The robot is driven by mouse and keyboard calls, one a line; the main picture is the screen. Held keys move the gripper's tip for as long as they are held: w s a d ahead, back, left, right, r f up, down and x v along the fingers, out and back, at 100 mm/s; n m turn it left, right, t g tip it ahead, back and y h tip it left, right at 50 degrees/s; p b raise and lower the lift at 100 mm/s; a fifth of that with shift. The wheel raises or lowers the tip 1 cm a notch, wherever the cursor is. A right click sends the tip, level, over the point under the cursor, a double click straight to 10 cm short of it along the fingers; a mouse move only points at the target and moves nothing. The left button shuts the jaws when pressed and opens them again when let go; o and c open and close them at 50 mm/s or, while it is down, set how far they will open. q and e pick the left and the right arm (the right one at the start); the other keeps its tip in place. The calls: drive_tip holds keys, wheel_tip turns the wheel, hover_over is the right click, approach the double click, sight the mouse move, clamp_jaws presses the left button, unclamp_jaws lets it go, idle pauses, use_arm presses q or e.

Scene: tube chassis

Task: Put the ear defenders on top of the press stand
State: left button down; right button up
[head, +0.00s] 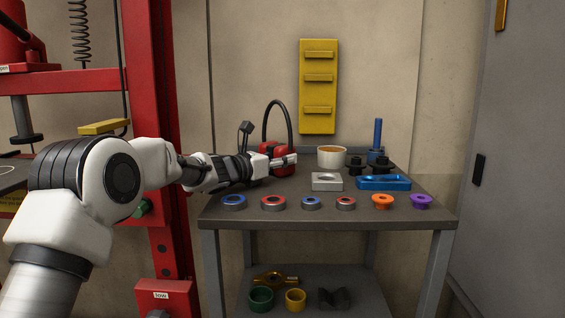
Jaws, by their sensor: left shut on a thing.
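The ear defenders (278,149), with red cups and a black headband arching upward, are at the back left of the grey worktable (330,222). My left gripper (284,161) reaches in from the left and is shut on a red cup. The gripper hides part of the cups, and I cannot tell whether they touch the tabletop. The red press frame (150,110) stands at the left, partly behind my left arm. I cannot tell which part is called the press stand. My right gripper is not in view.
Several coloured rings line the table's front edge, including an orange one (382,201). A metal block (326,181), blue tray (384,183) and cream cup (331,156) stand to the right. A lower shelf (350,293) holds more parts. A yellow rack (318,86) hangs behind.

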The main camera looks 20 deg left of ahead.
use_arm(q)
drive_tip(key=c, duration=0.7)
unclamp_jaws()
drive_tip(key=shift+r, duration=0.15)
drive_tip(key=shift+s+a, duration=0.15)
drive_tip(key=shift+s, duration=0.1)
drive_tip(key=v, duration=1.1)
drive_tip(key=shift+s, duration=0.25)
